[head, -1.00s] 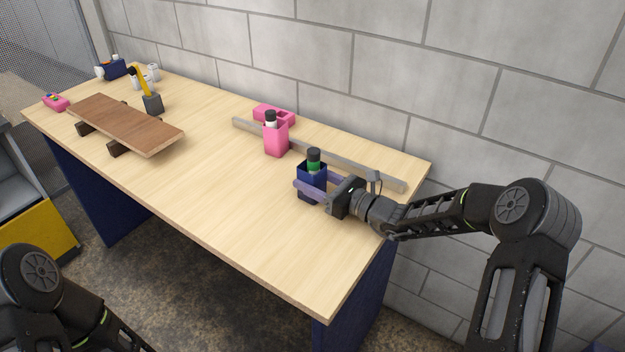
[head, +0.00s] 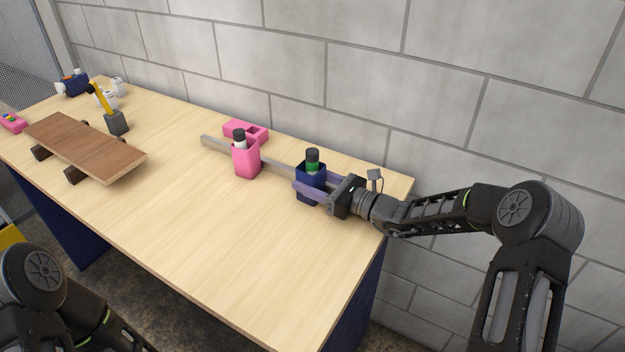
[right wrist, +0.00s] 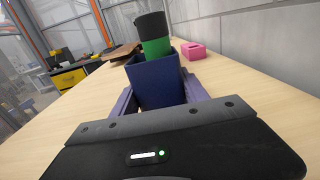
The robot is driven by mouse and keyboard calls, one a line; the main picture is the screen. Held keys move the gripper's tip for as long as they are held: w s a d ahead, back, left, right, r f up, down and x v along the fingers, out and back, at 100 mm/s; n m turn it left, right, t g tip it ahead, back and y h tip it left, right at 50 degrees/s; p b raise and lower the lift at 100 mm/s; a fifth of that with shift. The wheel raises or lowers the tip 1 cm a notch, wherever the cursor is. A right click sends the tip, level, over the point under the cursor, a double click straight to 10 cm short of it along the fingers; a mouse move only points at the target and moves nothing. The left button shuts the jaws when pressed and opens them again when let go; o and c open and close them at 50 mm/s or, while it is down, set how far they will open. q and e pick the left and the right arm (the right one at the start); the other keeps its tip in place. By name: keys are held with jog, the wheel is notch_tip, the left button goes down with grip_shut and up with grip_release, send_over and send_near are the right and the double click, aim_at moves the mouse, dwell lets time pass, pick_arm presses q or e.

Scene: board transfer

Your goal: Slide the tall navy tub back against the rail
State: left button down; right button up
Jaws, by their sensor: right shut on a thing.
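The tall navy tub (head: 310,188) stands upright on the table, with a green bottle with a black cap (head: 313,161) inside it. My right gripper (head: 311,184) is shut on the tub, one purple finger on each side. The right wrist view also shows the tub (right wrist: 155,83) between the fingers. The grey rail (head: 215,143) runs along the back of the table; its stretch behind the tub is hidden by the tub and gripper. The tub is close to the rail, but I cannot tell whether they touch. My left gripper is out of view.
A pink tub (head: 246,160) with a black-capped bottle stands left along the rail. A pink box (head: 245,131) lies behind the rail. A brown board (head: 85,147) on dark supports and a grey holder (head: 117,123) are further left. The front middle table is clear.

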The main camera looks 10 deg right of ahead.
aim_at(323, 182)
jog(key=shift+w+d+r, duration=0.1)
jog(key=shift+w+d, duration=0.1)
jog(key=shift+d, duration=0.2)
jog(key=o, duration=1.4)
jog(key=shift+o, duration=0.2)
jog(key=b+v, duration=0.1)
jog(key=v, duration=0.6)
jog(key=shift+s+d, duration=0.2)
jog(key=shift+s, duration=0.15)
